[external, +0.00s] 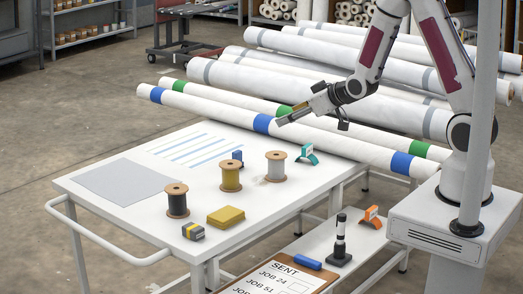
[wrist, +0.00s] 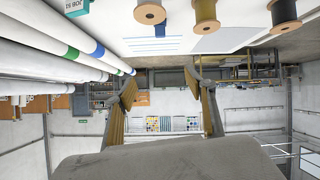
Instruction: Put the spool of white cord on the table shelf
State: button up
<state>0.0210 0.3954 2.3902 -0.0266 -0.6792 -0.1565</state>
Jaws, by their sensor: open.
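The spool of white cord (external: 276,167) stands upright on the white table (external: 130,160), near its right side. In the wrist view, which looks upside down, it shows at the top edge as a pale spool (wrist: 149,12), partly cut off. A lower white shelf (external: 366,246) shows at the table's right side. My gripper (external: 281,121) is above the far right part of the table, apart from the spool. In the wrist view its fingers (wrist: 168,100) are spread with nothing between them.
A gold spool (external: 231,177) and a black spool (external: 177,199) stand left of the white one. A yellow block (external: 226,217) lies in front. A clipboard (external: 270,284), a blue marker (external: 307,262) and a black stand (external: 339,250) occupy the shelf. Long white rolls (external: 340,135) lie behind.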

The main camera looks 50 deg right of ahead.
jog(key=t, duration=0.2)
send_over(282, 170)
jog(key=s+a, duration=0.2)
notch_tip(282, 170, down, 7)
jog(key=shift+n+t, duration=0.5)
jog(key=shift+t, duration=0.1)
jog(key=f, duration=0.4)
jog(key=s+f, duration=0.1)
jog(key=f, duration=0.1)
jog(key=shift+d+f, duration=0.1)
jog(key=shift+d, duration=0.15)
jog(key=shift+s+f, duration=0.15)
jog(key=shift+f, duration=0.2)
jog(key=f, duration=0.1)
jog(key=f+m, duration=0.1)
jog(key=s+f, duration=0.1)
jog(key=shift+d+f+m+t, duration=0.1)
jog(key=shift+d+m+t, duration=0.3)
jog(key=shift+s+d+f+m+t, duration=0.25)
jog(key=shift+s+f+m, duration=0.25)
jog(key=shift+f, duration=0.25)
jog(key=shift+w, duration=0.15)
jog(key=shift+w+f, duration=0.2)
jog(key=shift+w, duration=1)
jog(key=shift+w, duration=0.1)
